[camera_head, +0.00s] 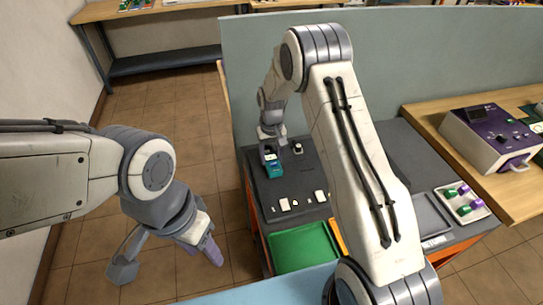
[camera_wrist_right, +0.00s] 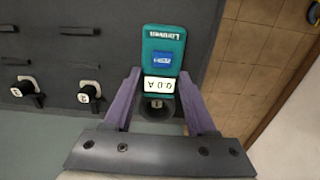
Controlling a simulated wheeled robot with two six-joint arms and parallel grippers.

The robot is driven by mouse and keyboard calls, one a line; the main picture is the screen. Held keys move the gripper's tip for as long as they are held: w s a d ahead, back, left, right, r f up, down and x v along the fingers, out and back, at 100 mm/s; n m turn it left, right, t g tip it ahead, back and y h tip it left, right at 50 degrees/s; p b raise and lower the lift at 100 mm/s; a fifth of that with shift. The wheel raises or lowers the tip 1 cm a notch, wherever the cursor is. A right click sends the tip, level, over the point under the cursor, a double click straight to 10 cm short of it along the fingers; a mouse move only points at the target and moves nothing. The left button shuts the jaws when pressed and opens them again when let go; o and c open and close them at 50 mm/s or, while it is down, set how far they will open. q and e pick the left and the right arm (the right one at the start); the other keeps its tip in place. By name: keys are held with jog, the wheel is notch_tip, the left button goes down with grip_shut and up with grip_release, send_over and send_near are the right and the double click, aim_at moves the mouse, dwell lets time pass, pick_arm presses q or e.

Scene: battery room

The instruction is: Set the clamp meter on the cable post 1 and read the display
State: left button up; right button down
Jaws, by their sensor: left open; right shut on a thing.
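The teal clamp meter (camera_wrist_right: 163,45) is between the purple fingers of my right gripper (camera_wrist_right: 160,115), which is shut on it. Its lit display (camera_wrist_right: 159,85) appears upside down and seems to read 0.0 A. In the head view the meter (camera_head: 272,166) is above the dark panel. A dark round part with a pale spot shows between the fingers; I cannot tell whether it is the meter's jaw or a post. Two cable posts (camera_wrist_right: 88,93) (camera_wrist_right: 26,87) with white tags stand to the left, their numbers too small to read. My left gripper (camera_head: 206,247) is open and empty over the floor.
At right are a purple-and-white instrument (camera_head: 490,137) and a tray with green and purple pieces (camera_head: 446,211). A grey-green partition (camera_head: 390,60) stands behind. Tiled floor is clear at left.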

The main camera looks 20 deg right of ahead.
aim_at(271, 159)
jog(key=shift+f+b, duration=0.35)
jog(key=shift+f, duration=0.2)
jog(key=c, duration=0.5)
grip_release()
notch_tip(271, 159, up, 11)
jog(key=p, duration=0.8)
dwell(0.3)
